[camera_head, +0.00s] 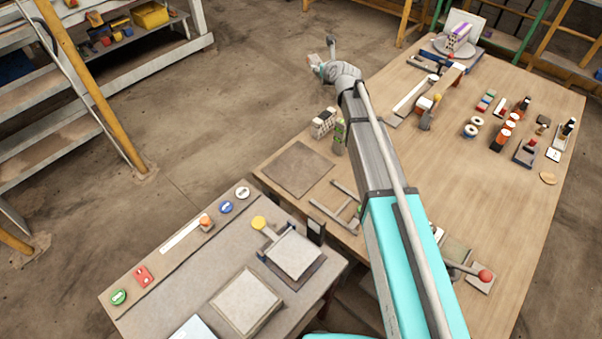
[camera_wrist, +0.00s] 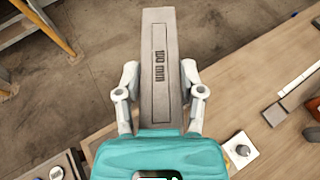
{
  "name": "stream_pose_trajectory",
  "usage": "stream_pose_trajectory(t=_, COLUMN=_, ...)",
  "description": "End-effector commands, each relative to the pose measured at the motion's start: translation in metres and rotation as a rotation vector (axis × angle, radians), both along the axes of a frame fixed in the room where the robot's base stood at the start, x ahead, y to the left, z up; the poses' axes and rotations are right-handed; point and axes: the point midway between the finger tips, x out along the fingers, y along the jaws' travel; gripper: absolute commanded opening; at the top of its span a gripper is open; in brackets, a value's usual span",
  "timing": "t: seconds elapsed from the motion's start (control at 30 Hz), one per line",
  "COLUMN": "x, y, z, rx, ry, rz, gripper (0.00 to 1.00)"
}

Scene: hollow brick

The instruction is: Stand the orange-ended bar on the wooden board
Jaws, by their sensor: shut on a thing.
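My gripper (camera_wrist: 160,82) is shut on a long grey bar (camera_wrist: 158,28) marked "100 mm". One finger presses each side of it, and its near end meets the teal part of my wrist in the picture. No orange end shows in the wrist view. In the head view, my gripper (camera_head: 322,68) is out past the far left edge of the wooden table, over the floor, and the grey bar (camera_head: 331,46) sticks up there. A flat brown square board (camera_head: 297,169) lies on the table's near left corner; I cannot tell if it is the wooden board.
The wooden table (camera_head: 480,200) holds several small blocks and tools at its far right. A striped block (camera_head: 324,121) and a green-marked block (camera_head: 340,137) stand by its left edge. A lower workbench (camera_head: 185,285) is in front. Shelves (camera_head: 90,85) stand at the left.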

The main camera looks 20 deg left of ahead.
Motion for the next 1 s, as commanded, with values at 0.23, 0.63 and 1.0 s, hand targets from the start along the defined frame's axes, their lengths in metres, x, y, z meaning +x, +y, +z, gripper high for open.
stream_pose_trajectory(t=0.23, x=-0.063, y=-0.014, z=-0.050, rx=-0.003, ry=0.005, rz=0.092, gripper=0.00)
stream_pose_trajectory(t=0.63, x=-0.158, y=-0.029, z=-0.116, rx=-0.004, ry=0.007, rz=0.262, gripper=0.00)
stream_pose_trajectory(t=1.0, x=-0.246, y=-0.042, z=-0.172, rx=0.002, ry=0.000, rz=0.428, gripper=0.00)
